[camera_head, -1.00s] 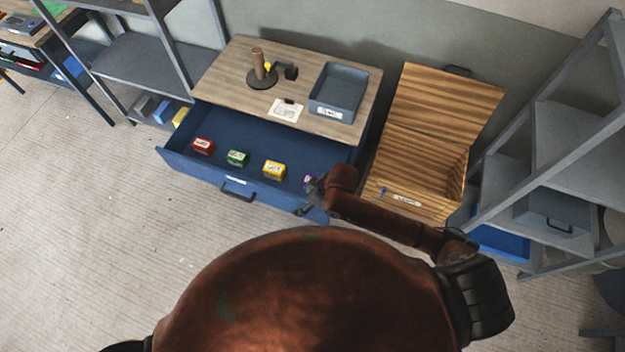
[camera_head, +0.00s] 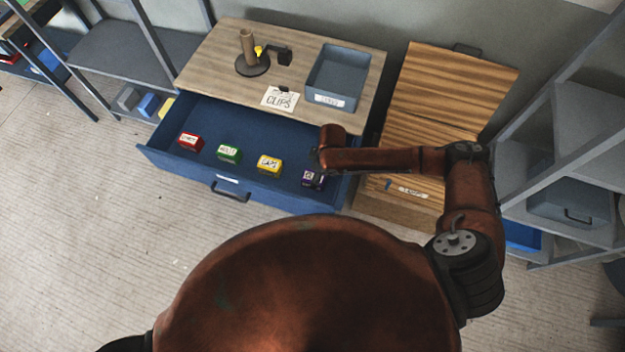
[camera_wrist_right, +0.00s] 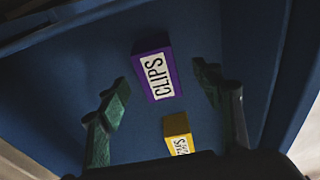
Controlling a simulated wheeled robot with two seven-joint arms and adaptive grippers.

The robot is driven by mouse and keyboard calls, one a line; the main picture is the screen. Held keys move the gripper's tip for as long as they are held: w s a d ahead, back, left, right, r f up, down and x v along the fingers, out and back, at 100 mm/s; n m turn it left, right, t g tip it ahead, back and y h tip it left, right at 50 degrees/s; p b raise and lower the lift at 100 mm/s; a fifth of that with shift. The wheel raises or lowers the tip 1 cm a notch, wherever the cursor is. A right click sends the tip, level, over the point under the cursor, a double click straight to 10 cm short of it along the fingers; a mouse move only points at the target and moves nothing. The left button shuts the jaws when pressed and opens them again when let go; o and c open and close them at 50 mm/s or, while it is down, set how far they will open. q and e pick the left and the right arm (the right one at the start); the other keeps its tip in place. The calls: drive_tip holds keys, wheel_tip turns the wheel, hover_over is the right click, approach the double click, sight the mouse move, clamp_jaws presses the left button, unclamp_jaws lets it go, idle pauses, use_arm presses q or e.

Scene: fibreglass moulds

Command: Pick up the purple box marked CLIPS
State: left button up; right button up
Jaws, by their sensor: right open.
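The purple box (camera_head: 312,180) lies at the right end of the open blue drawer (camera_head: 172,160). In the right wrist view the purple box (camera_wrist_right: 154,75) shows a white label reading CLIPS. My right gripper (camera_wrist_right: 161,76) is open, with one green finger on each side of the box in that view and nothing held. In the head view my right arm reaches over the drawer's right end, and the wrist partly hides the area around the box. I cannot tell the exact height of the fingers above it. My left gripper is not in view.
A yellow box (camera_head: 269,163), a green box (camera_head: 229,153) and a red box (camera_head: 190,141) stand left of the purple one. A CLIPS card (camera_head: 280,99) and a grey-blue tray (camera_head: 338,75) are on the cabinet top. An open wooden chest (camera_head: 400,212) stands to the right.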

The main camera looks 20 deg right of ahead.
drive_tip(key=f, duration=0.2)
drive_tip(key=w+f, duration=0.1)
drive_tip(key=f, duration=0.1)
drive_tip(key=a+f, duration=0.1)
drive_tip(key=f, duration=0.1)
drive_tip(key=shift+w+a+f, duration=0.1)
drive_tip(key=shift+w+f, duration=0.1)
drive_tip(key=shift+f, duration=0.15)
drive_tip(key=shift+c, duration=0.7)
drive_tip(key=c, duration=1.2)
drive_tip(key=shift+c, duration=0.2)
